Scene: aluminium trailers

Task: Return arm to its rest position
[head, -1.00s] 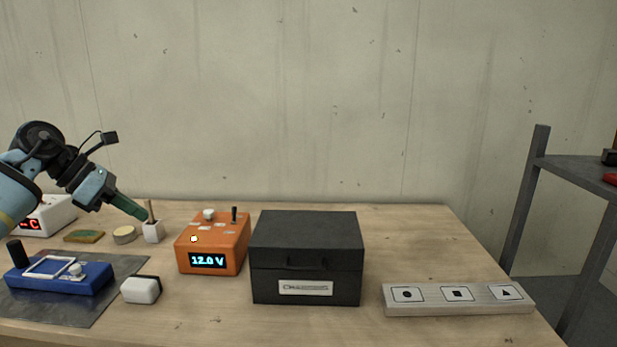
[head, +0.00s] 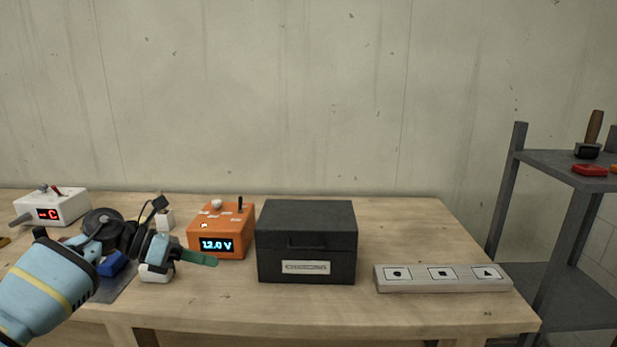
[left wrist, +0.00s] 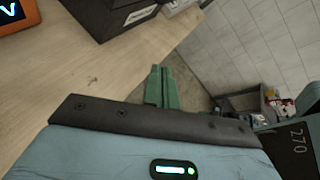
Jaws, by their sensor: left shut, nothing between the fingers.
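My left gripper (head: 212,261) is in the head view at the lower left, its green fingers closed together with nothing between them. It is over the front part of the workbench (head: 420,240), in front of the orange 12.0 V unit (head: 221,243). In the left wrist view the green fingers (left wrist: 160,85) are together and point past the table's front edge toward the floor. My left arm partly hides a blue device (head: 112,263) and a white block (head: 156,273). My right gripper is not in view.
A black case (head: 307,240) stands right of the orange unit, with a symbol-marked bar (head: 442,278) further right. A white box with a red display (head: 52,206) is at the back left. A grey shelf (head: 565,170) with tools stands at the right. The front strip of the table is clear.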

